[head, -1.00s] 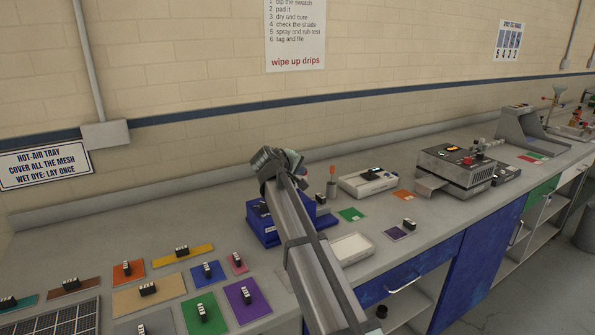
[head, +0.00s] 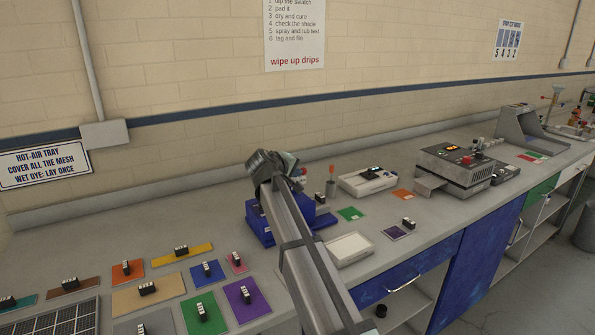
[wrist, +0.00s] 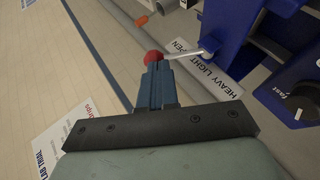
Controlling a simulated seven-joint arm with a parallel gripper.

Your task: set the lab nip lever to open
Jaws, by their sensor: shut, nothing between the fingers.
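The lab nip is a blue machine (head: 262,232) on the bench, partly hidden behind my arm in the head view. In the wrist view its blue body (wrist: 228,30) is at the upper right. The nip lever, a pale rod (wrist: 185,55) with a red knob (wrist: 154,58), sticks out toward my fingertips. The rod lies over a label (wrist: 212,76) reading HEAVY, LIGHT and a partly covered OPEN, near the LIGHT and OPEN end; its exact setting is unclear. My gripper (wrist: 158,72) is shut and empty, its tips at the knob; I cannot tell whether they touch.
A dial marked Fast (wrist: 299,101) is on the blue machine. Coloured swatches with small black-and-white blocks lie at the left. The wall is close behind.

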